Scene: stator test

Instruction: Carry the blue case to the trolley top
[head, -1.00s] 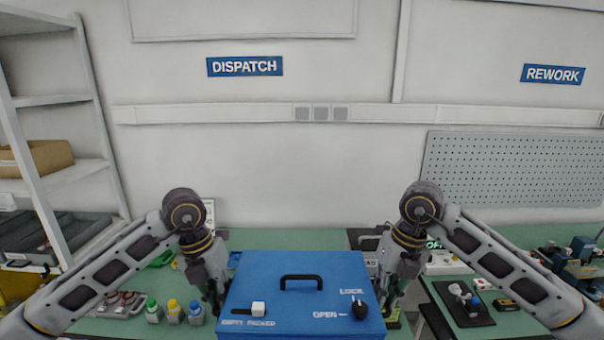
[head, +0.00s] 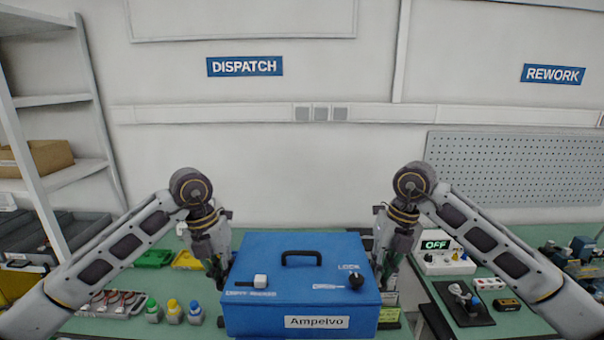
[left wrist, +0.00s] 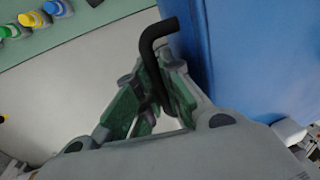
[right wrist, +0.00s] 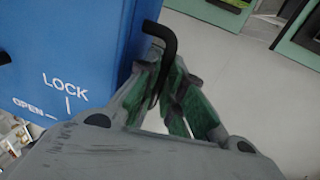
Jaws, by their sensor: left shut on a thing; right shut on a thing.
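The blue case (head: 300,262) is in the lower middle of the head view, lid shut. My left gripper (head: 220,275) is shut on the black side handle (left wrist: 158,38) at the case's left. My right gripper (head: 385,278) is shut on the other side handle (right wrist: 160,35) at its right. The case's underside is hidden. I cannot make out a trolley top.
A green bench top (head: 500,237) runs behind and beside the case. A box with an "OFF" display (head: 441,255) and a black stand (head: 463,303) are right. A shelf rack (head: 60,100) stands far left.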

